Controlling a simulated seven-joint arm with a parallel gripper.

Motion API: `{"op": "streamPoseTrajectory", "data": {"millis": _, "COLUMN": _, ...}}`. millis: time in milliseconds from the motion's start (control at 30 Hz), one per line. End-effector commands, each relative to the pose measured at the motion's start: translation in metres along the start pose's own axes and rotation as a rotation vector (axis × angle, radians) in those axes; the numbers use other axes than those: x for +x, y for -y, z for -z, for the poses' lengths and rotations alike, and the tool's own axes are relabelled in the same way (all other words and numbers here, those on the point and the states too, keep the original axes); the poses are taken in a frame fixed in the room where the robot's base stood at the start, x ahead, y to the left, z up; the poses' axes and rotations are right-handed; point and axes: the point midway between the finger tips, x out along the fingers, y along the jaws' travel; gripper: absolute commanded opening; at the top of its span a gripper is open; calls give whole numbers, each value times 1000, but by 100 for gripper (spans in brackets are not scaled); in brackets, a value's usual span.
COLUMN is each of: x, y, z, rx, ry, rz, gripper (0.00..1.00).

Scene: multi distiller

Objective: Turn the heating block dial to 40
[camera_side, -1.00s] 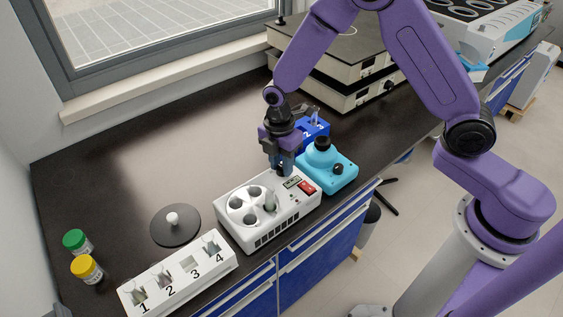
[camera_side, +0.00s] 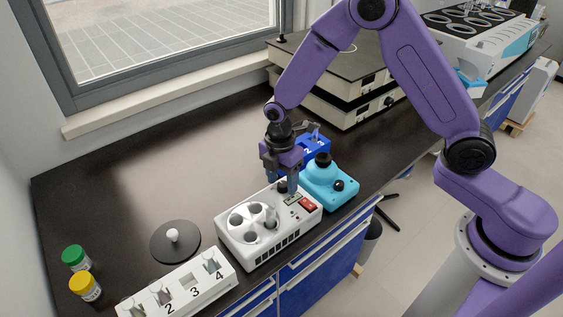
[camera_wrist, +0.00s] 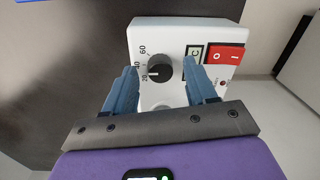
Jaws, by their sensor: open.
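The white heating block (camera_side: 250,240) stands near the front edge of the bench. Its black dial (camera_wrist: 159,68) has a short white mark that points to the lower left, near the printed 20. The 40 and 60 sit above that, along the dial's left side. My gripper (camera_wrist: 162,80) is open, with one blue-grey finger on each side of the dial. A gap shows between the dial and each finger, so neither appears to touch it. In the side view my gripper (camera_side: 287,186) is low over the block's control end and partly hides the dial (camera_side: 282,187).
A red switch (camera_wrist: 225,55) and a small display (camera_wrist: 194,52) lie just right of the dial. A light-blue device (camera_side: 328,188) and a blue rack (camera_side: 312,146) stand close by. A white numbered rack (camera_side: 180,287) is left of the block.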

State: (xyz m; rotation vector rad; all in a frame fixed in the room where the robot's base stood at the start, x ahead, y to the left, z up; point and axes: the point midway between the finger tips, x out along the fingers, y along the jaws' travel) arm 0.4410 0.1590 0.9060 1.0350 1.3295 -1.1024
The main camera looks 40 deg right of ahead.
Motion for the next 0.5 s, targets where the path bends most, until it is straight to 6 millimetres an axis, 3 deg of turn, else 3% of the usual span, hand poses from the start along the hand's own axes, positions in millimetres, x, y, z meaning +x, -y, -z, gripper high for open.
{"op": "streamPoseTrajectory", "data": {"millis": 167, "x": -22, "y": -1, "z": 0, "rx": 0, "ry": -1, "rz": -4, "gripper": 56}}
{"op": "streamPoseTrajectory", "data": {"millis": 500, "x": -94, "y": -1, "z": 0, "rx": 0, "ry": -2, "rz": -7, "gripper": 56}}
